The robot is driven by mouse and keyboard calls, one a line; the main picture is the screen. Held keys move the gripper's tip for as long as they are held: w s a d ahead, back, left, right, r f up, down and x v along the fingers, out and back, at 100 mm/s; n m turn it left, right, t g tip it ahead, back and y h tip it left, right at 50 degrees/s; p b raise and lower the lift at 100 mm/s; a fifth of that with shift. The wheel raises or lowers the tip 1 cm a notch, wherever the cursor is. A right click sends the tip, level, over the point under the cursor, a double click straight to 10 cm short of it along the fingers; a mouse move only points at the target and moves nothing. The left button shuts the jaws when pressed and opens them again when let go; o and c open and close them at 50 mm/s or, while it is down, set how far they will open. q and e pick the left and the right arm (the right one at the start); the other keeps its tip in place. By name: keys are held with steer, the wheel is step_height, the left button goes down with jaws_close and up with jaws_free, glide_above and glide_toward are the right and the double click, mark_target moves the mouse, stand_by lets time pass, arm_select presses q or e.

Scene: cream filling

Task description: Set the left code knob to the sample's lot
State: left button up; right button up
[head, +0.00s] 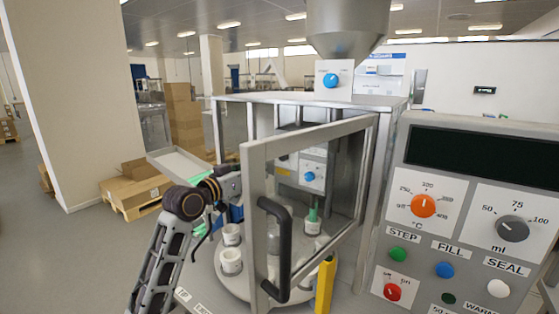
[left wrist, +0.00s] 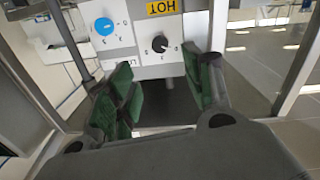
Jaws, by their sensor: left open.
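In the left wrist view a blue knob (left wrist: 104,26) and a black knob (left wrist: 160,44) sit on white panels with small marks around them. I cannot read the marks clearly or tell the knobs' exact settings. My left gripper (left wrist: 165,78) is open and empty, its green-padded fingers apart below the black knob, touching neither knob. In the head view my left arm reaches toward the left side of the machine, with the gripper (head: 230,186) partly hidden by the door frame. A blue knob (head: 309,176) shows through the glass. No readable lot mark shows. My right gripper is out of view.
The glass door (head: 312,140) with a black handle (head: 273,250) stands open across the front. White cups (head: 231,262) stand on the round turntable (head: 250,290). A yellow HOT label (left wrist: 161,7) is beside the knobs. A control panel (head: 470,210) stands at right.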

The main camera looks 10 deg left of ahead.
arm_select(q)
steer(key=p+x, duration=0.2)
steer(key=x, duration=1.1)
steer(key=shift+w+d, duration=0.2)
steer(key=shift+w, duration=0.1)
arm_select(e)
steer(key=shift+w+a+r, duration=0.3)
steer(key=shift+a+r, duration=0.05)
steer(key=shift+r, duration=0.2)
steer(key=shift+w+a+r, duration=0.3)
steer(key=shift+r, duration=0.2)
arm_select(q)
steer(key=c, duration=1.1)
steer(key=shift+o, duration=0.2)
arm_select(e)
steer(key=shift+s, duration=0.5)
